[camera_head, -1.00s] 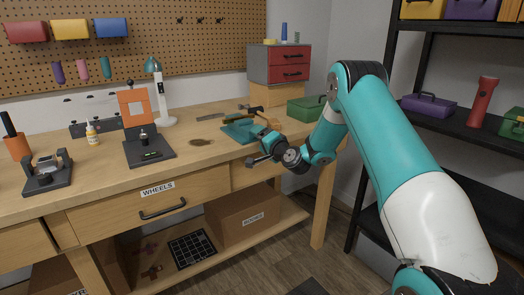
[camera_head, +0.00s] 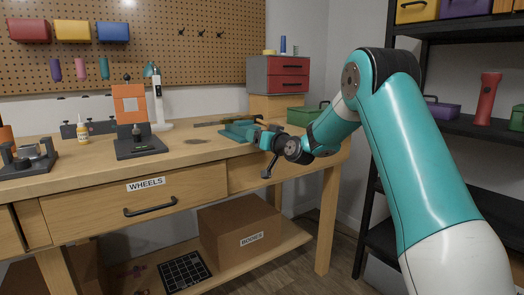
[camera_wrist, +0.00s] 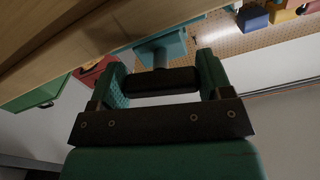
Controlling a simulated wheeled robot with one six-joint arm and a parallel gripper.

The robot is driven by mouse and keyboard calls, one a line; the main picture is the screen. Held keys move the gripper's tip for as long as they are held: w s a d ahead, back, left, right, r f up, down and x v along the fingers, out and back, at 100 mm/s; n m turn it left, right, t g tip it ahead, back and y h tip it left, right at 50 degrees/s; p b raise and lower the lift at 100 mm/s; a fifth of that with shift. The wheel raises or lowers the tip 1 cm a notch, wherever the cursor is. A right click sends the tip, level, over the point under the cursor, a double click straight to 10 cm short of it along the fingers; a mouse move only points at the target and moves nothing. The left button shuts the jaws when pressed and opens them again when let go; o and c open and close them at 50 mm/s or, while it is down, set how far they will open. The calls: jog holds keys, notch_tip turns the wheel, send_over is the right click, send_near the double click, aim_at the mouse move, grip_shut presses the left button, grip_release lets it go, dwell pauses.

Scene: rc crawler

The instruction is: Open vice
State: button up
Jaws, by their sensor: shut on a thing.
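The teal vice (camera_head: 240,130) is mounted at the right front part of the workbench. My gripper (camera_head: 274,143) is at the vice's front, beside the bench edge. In the wrist view, the two teal fingers of my gripper (camera_wrist: 162,82) are on either side of the dark handle bar (camera_wrist: 160,82) and shut on its ends. The screw and part of the vice (camera_wrist: 172,45) show behind the bar. The vice's jaw gap cannot be made out.
The wooden workbench (camera_head: 80,172) has a WHEELS drawer below its top. A black stand with an orange panel (camera_head: 130,105) and a lamp (camera_head: 157,95) stand left of the vice. A green box (camera_head: 303,115) is behind my arm. Dark shelves (camera_head: 460,127) stand at the right.

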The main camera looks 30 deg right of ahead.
jog(key=shift+f+n+b, duration=0.2)
jog(key=shift+n+b, duration=1)
jog(key=shift+b, duration=0.2)
jog(key=shift+r, duration=0.1)
jog(key=o, duration=0.9)
jog(key=s, duration=0.5)
jog(key=s+b, duration=0.1)
jog(key=s, duration=0.5)
jog(key=s+b, duration=0.1)
jog(key=s, duration=0.5)
jog(key=shift+s+d, duration=0.2)
jog(key=shift+d, duration=0.15)
jog(key=shift+a, duration=0.1)
